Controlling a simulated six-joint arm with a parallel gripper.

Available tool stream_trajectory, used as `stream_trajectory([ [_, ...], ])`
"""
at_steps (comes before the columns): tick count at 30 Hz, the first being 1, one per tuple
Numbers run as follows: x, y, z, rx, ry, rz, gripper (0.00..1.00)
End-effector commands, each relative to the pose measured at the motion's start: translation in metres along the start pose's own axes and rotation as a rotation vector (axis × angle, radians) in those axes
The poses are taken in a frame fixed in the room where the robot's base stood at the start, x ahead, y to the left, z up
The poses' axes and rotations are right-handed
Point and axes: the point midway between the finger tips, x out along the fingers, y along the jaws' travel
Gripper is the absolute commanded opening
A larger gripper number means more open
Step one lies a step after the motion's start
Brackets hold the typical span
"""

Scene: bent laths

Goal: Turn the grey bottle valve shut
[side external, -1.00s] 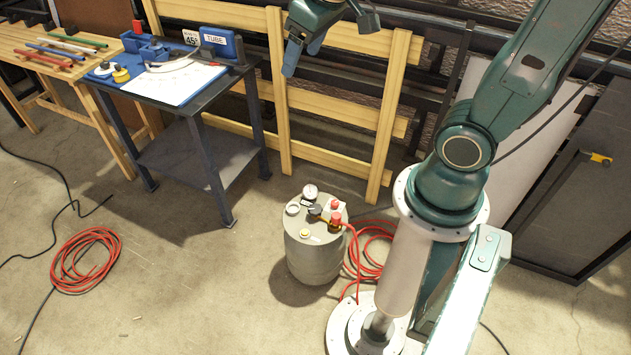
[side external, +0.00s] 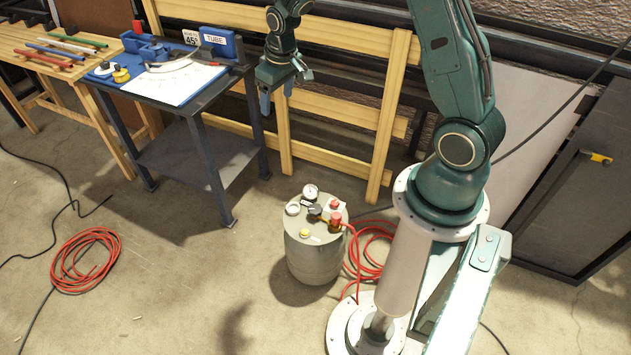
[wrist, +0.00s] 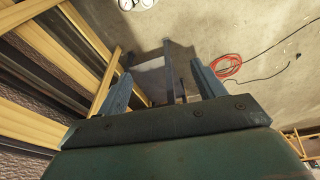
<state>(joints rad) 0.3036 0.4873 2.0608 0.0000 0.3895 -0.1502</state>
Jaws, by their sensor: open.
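The grey bottle (side external: 313,255) stands upright on the floor, left of my base. Its top carries a round gauge (side external: 311,191), a small dark knob (side external: 315,210) and a red-topped fitting (side external: 336,218); I cannot tell for sure which part is the valve or how far it is turned. My gripper (side external: 278,92) is open and empty, high above the bottle and up-left of it in the side view.
A dark bench (side external: 205,105) with a blue fixture (side external: 222,42) and paper stands left of my gripper. A wooden rack (side external: 385,120) is behind. A red hose (side external: 368,250) runs from the bottle's top to the floor. A coiled red hose (side external: 85,260) lies far left. Floor left of the bottle is clear.

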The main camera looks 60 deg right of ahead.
Motion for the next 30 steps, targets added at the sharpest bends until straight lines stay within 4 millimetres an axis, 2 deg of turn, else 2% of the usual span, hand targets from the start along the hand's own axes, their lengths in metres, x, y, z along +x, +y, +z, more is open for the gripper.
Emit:
stream_trajectory([
  [1,0.016,0.005,0.001,0.007,-0.015,0.0,0.68],
  [8,0.079,0.024,0.005,0.027,-0.055,0.001,0.68],
  [14,0.136,0.039,0.018,0.045,-0.091,-0.001,0.68],
  [20,0.193,0.052,0.039,0.064,-0.126,-0.005,0.68],
  [30,0.283,0.066,0.093,0.095,-0.182,-0.014,0.68],
])
